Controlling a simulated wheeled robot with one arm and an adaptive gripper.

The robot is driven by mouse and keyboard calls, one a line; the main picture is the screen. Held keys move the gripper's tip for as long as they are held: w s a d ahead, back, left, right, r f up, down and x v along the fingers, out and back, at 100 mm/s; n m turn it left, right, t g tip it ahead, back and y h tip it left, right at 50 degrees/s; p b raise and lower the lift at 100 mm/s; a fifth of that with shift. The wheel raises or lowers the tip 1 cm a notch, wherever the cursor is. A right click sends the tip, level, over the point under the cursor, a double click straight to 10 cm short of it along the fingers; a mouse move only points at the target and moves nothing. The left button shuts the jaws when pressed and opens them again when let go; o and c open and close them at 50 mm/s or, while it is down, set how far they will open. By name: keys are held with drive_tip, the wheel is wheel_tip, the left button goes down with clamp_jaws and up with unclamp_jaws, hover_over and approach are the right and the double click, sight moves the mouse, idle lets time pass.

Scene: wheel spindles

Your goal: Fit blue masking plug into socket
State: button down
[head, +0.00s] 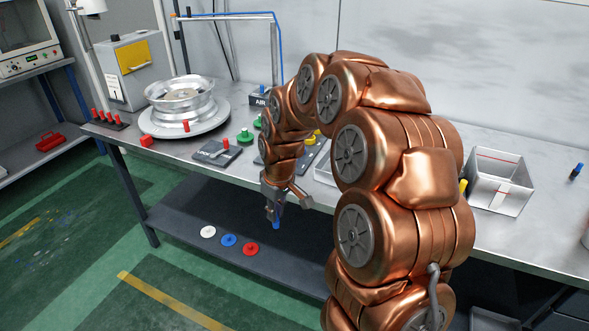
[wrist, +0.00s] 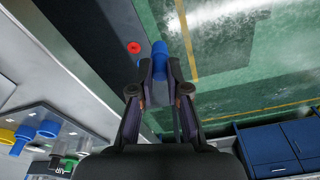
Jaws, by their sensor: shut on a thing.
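My gripper (head: 275,203) points down in front of the workbench, above the lower shelf, and is shut on a blue plug (head: 276,217). In the wrist view the blue plug (wrist: 159,52) stands out beyond the fingertips (wrist: 155,72), held between them. The plug is clear of any surface. A silver wheel (head: 183,98) sits on a round turntable on the bench, with a red plug (head: 186,126) at its front edge. I cannot tell which opening is the socket. My arm hides part of the bench.
White (head: 208,231), blue (head: 228,240) and red (head: 250,248) discs lie on the dark lower shelf (head: 190,215). The bench carries a red-plug rack (head: 108,119), a small dark plate (head: 217,152), green knobs (head: 245,136) and an open bin (head: 500,182). Another blue piece (head: 576,171) stands far right.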

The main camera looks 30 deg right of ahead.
drive_tip(key=w+a+f+m, duration=0.3)
drive_tip(key=w+a, duration=0.2)
drive_tip(key=a, duration=0.5)
drive_tip(key=shift+w, duration=0.35)
drive_tip(key=shift+f, duration=0.2)
